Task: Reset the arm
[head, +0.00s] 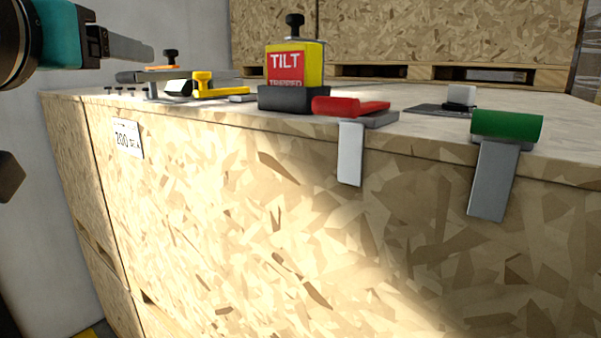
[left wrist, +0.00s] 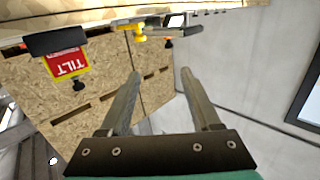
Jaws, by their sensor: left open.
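My left gripper (head: 146,52) comes in at the upper left of the head view, raised near the far left end of the crate top. In the left wrist view its two grey fingers (left wrist: 161,74) are spread apart with nothing between them. A yellow box with a red "TILT TRIPPED" label (head: 287,67) and a black knob (head: 295,22) on top stands in a black base on the crate (head: 230,190). It shows upside down in the left wrist view (left wrist: 68,62), apart from the fingers.
A yellow-handled tool (head: 212,88), a red-handled piece (head: 345,106) and a green-handled piece (head: 507,124) sit along the crate's front edge. A small white block (head: 461,95) lies behind. Another crate (head: 450,32) stands at the back. A grey wall (left wrist: 235,60) is at the left end.

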